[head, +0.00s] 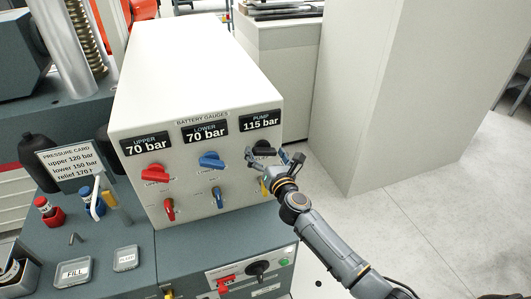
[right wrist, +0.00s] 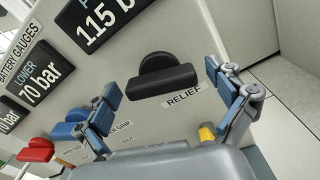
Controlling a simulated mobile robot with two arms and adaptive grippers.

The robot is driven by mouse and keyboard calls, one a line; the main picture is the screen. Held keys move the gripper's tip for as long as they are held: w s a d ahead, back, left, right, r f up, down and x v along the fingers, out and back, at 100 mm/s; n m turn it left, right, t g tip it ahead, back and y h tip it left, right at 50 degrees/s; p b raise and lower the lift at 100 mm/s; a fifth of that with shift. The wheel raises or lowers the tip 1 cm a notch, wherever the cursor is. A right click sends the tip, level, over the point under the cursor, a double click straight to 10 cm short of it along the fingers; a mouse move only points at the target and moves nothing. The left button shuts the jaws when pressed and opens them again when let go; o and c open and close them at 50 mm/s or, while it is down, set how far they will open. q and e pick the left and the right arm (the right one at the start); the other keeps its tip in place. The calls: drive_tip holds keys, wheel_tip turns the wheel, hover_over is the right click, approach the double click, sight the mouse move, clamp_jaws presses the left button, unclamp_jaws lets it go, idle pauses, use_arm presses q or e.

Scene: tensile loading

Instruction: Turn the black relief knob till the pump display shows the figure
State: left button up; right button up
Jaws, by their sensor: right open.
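The black relief knob (head: 264,148) is on the right of the pale gauge box, under the pump display (head: 260,119), which reads 115 bar. In the right wrist view the knob (right wrist: 162,80) shows whole, with the RELIEF label below it. My right gripper (head: 270,162) is open in front of the knob. In the right wrist view its blue-padded fingers (right wrist: 163,83) stand on either side of the knob, apart from it. The pressure card (head: 70,163) reads upper 120 bar, lower 150 bar, relief 170. My left gripper is not in view.
Upper display (head: 146,144) and lower display (head: 205,130) both read 70 bar. A red knob (head: 154,173), a blue knob (head: 211,160) and small levers (head: 168,209) sit close by on the panel. Floor (head: 410,210) right of the box is clear.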

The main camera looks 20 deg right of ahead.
drive_tip(key=c, duration=1.2)
drive_tip(key=shift+o, duration=0.2)
drive_tip(key=shift+n, duration=0.3)
